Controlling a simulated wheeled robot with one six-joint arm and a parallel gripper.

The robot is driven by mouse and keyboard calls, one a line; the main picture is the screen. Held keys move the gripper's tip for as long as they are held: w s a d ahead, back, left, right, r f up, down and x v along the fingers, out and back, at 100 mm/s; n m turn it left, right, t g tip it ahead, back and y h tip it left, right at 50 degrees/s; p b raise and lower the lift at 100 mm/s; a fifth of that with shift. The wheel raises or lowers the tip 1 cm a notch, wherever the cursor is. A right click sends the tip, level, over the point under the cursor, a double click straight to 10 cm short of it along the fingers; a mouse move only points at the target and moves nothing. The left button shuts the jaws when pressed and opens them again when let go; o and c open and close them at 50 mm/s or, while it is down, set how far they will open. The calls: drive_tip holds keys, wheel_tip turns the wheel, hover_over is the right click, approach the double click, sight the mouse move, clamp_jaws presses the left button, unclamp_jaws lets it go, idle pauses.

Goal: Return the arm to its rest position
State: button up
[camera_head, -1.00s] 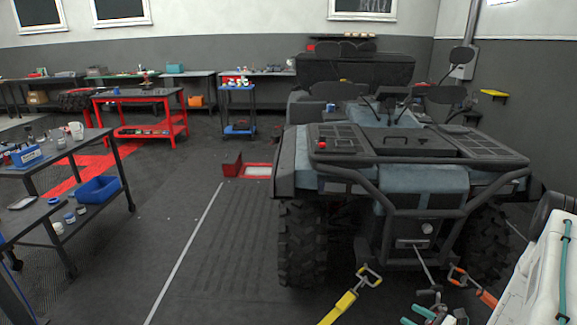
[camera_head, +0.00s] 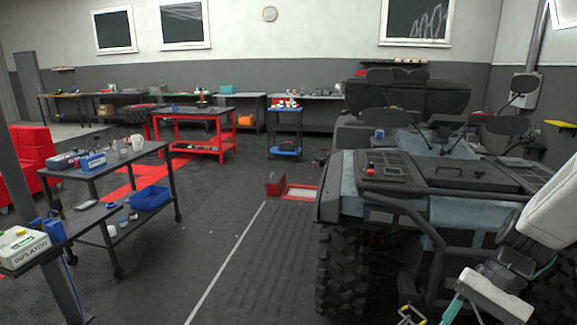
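My white arm (camera_head: 550,215) with teal trim comes in at the right edge, in front of the quad bike. Its grey and white lower part (camera_head: 490,293) bends down to the bottom edge. My gripper is at best partly in view there; I cannot make out its fingertips or whether it holds anything. The arm hides the right rear of the quad bike (camera_head: 440,175).
A yellow strap hook (camera_head: 410,315) shows at the bottom edge by the bike's rear tyre (camera_head: 340,272). A dark cart (camera_head: 110,165) with a blue bin (camera_head: 150,198) stands left. An inflator box (camera_head: 24,248) sits nearer.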

drive_tip(key=s+a+r+n+t+h, duration=0.5)
drive_tip(key=s+r, duration=0.4)
drive_tip(key=r, duration=0.3)
drive_tip(key=n+h, duration=0.1)
drive_tip(key=n, duration=0.1)
drive_tip(key=shift+s+a+r+n+h, duration=0.15)
drive_tip(key=shift+a+r+n+h, duration=0.05)
drive_tip(key=shift+r+n+h, duration=0.2)
drive_tip(key=shift+r, duration=0.55)
idle(0.5)
